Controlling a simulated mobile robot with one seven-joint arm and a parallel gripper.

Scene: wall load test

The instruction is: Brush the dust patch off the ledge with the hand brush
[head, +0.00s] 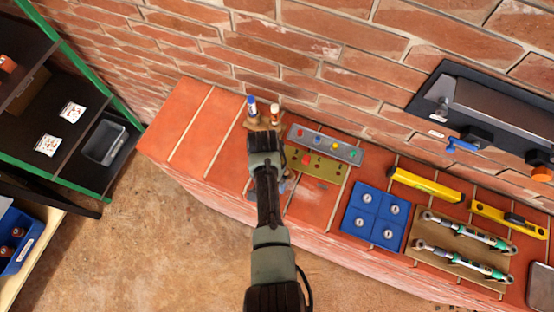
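The brick ledge (196,130) runs along the wall from the left middle to the lower right. A faint pale patch (312,194) on its tiles, just right of my arm, looks like the dust patch, but its edges are unclear. My arm reaches up from the bottom over the ledge and covers part of it. My gripper's fingers cannot be made out; they are hidden by the arm. Small grey-blue bits show at both sides of the arm near the ledge's front edge. I cannot tell whether they belong to the hand brush, which I cannot identify.
Small bottles (274,114) stand behind my arm. An indicator panel (325,143), a blue tray (374,216), a yellow level (426,185) and a board with torque wrenches (431,249) fill the right. A dark wall unit (490,105) overhangs there. A green-edged shelf (60,130) stands left.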

